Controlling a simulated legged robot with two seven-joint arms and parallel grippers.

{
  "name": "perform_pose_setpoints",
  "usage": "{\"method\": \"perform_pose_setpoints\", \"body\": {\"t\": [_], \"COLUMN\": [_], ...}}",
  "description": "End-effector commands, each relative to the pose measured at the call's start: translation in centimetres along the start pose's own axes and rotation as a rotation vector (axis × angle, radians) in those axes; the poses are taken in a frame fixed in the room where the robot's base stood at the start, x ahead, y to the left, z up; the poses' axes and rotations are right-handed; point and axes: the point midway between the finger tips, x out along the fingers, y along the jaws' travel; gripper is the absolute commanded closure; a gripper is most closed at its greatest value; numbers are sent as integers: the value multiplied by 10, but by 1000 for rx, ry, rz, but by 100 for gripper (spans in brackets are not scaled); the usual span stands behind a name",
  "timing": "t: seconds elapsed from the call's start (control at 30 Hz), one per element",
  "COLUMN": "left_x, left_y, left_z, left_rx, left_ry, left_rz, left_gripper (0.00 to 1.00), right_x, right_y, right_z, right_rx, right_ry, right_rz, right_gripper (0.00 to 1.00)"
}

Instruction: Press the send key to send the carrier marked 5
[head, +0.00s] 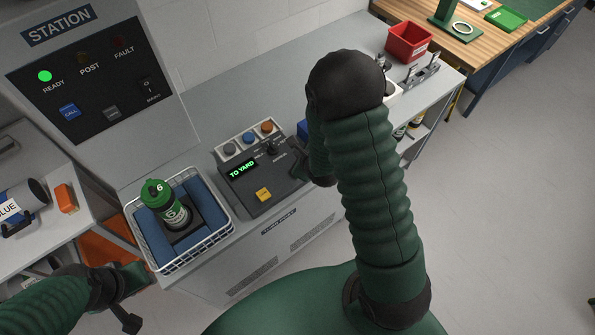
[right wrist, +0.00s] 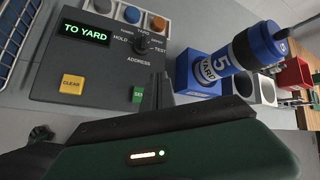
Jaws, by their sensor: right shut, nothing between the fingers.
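The control panel (head: 262,180) shows "TO YARD" on its green display and has a yellow CLEAR key (right wrist: 72,84). A green key (right wrist: 138,98), its label partly covered and starting "SE", lies right of it in the right wrist view. My right gripper (right wrist: 162,90) is shut and empty, its fingers just beside that key in the picture; contact cannot be told. In the head view my right gripper (head: 299,162) is over the panel's right side. The blue carrier marked 5 (right wrist: 222,60) stands in a blue YARD block (right wrist: 196,76). My left gripper (head: 130,300) is low at the left.
A green carrier marked 6 (head: 167,204) stands in a wire basket (head: 181,268) left of the panel. The station board (head: 80,75) has its green READY lamp lit. A red bin (head: 408,42) is at the counter's far end. My right arm hides part of the counter.

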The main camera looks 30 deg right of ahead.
Motion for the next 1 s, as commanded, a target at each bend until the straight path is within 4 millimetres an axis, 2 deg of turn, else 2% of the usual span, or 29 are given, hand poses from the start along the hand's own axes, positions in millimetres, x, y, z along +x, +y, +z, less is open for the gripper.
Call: {"method": "perform_pose_setpoints", "body": {"t": [0.03, 0.5, 1.0], "left_x": [9, 62, 64], "left_y": [0, 0, 0], "left_z": [2, 15, 15], "left_rx": [0, 0, 0], "left_ry": [0, 0, 0], "left_rz": [0, 0, 0], "left_gripper": [65, 65, 65], "right_x": [7, 54, 55], "right_y": [6, 38, 40], "right_z": [-5, -39, -40], "right_rx": [-1, 0, -1], "right_ry": [0, 1, 1], "right_rz": [1, 1, 1], "right_gripper": [100, 100, 100]}}
